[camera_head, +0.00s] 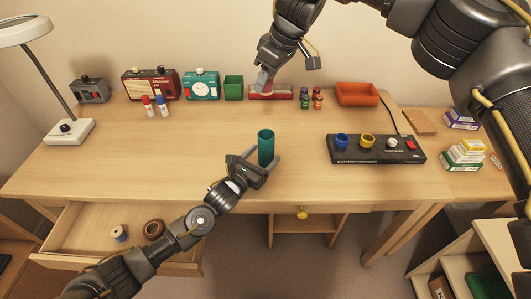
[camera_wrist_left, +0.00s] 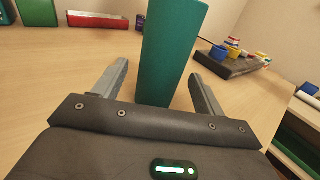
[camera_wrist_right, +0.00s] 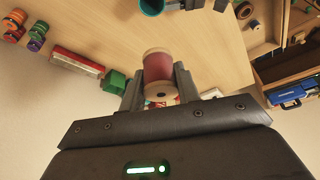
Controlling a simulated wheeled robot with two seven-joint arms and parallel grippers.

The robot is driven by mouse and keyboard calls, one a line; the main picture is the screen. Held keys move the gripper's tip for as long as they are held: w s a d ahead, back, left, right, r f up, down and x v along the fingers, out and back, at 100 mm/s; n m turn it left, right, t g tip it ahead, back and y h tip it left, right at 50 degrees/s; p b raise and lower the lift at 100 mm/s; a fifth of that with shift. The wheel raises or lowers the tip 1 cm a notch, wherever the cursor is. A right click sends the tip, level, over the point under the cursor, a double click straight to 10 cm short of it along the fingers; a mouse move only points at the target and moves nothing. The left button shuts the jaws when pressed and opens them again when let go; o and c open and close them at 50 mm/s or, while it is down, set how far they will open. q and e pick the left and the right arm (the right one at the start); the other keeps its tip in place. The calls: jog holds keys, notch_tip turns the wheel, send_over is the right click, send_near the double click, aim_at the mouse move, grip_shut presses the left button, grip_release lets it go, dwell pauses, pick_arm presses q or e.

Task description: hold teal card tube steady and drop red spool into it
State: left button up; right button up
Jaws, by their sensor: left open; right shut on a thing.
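The teal card tube (camera_head: 266,150) stands upright on the desk near its front edge, open end up. My left gripper (camera_head: 263,162) is open, with one finger on each side of the tube's lower part. In the left wrist view the tube (camera_wrist_left: 170,50) rises between the spread fingers, with gaps on both sides. My right gripper (camera_wrist_right: 158,85) is shut on the red spool (camera_wrist_right: 158,68), which has pale end rims. In the head view my right gripper (camera_head: 265,82) is at the back of the desk, well behind the tube, and the spool is hard to make out there.
A red tray (camera_head: 284,93), a green box (camera_head: 233,88) and several small spools (camera_head: 311,97) line the back. A black battery charger (camera_head: 376,150) lies to the right. A drawer (camera_head: 85,235) stands open at front left. The desk between tube and back row is clear.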

pick_arm(q)
jog(key=shift+x, duration=1.15)
